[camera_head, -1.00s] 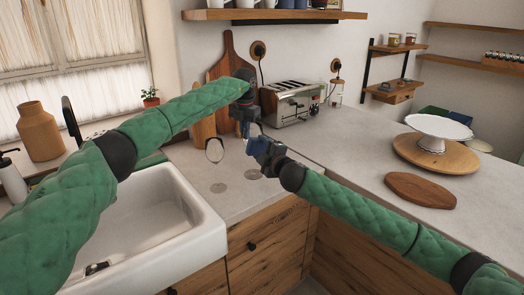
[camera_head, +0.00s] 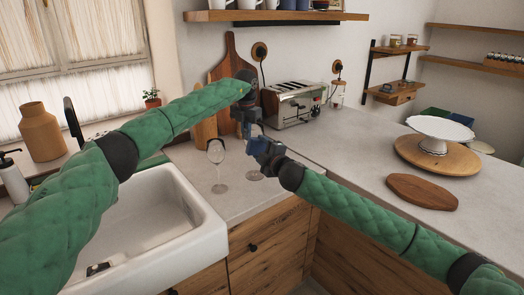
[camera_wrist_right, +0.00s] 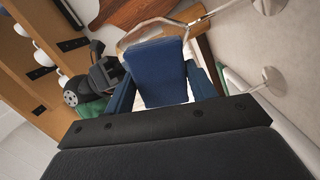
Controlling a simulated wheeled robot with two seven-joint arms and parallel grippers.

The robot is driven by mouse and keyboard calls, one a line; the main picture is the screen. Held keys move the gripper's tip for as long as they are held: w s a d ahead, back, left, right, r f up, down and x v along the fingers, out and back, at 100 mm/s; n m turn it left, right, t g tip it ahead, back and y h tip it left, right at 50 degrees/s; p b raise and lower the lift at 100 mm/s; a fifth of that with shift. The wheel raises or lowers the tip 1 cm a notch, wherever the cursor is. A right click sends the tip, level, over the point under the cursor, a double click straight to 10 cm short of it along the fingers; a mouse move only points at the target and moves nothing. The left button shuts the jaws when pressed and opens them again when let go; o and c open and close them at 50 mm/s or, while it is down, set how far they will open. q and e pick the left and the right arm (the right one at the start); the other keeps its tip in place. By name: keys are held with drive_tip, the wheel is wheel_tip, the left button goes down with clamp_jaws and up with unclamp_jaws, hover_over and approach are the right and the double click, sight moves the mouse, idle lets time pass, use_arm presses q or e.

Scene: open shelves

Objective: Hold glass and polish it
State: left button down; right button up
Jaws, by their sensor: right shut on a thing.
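A clear stemmed glass (camera_head: 216,152) stands upright on the counter beside the sink. The foot of a second glass (camera_head: 254,175) shows just right of it; its bowl is mostly hidden behind my grippers. My left gripper (camera_head: 245,128) hangs down close above that second glass; its fingertips are too small to read. My right gripper (camera_head: 258,147) reaches in from the right, just below the left one. In the right wrist view my right gripper (camera_wrist_right: 160,85) is shut on a dark blue sponge-like pad (camera_wrist_right: 160,72). A clear glass bowl (camera_wrist_right: 172,29) shows right behind the pad; contact is unclear.
The white sink (camera_head: 205,238) lies at left. Wooden boards (camera_head: 228,60) lean on the wall, with a toaster (camera_head: 293,104) beside them. A cake stand (camera_head: 437,130) and a wooden board (camera_head: 421,191) are on the right counter. The counter between is clear.

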drive_tip(key=shift+w+a, duration=0.25)
drive_tip(key=shift+w, duration=0.25)
drive_tip(key=shift+d, duration=0.1)
idle(0.3)
drive_tip(key=shift+w+d, duration=0.4)
drive_tip(key=shift+d, duration=0.35)
drive_tip(key=shift+w+d, duration=0.4)
drive_tip(key=shift+d, duration=0.35)
drive_tip(key=shift+a, duration=0.15)
drive_tip(key=shift+s+a, duration=0.4)
drive_tip(key=shift+a, duration=0.4)
drive_tip(key=shift+s+a, duration=0.4)
drive_tip(key=shift+a, duration=0.35)
use_arm(q)
drive_tip(key=shift+d, duration=0.1)
use_arm(e)
drive_tip(key=shift+v, duration=3)
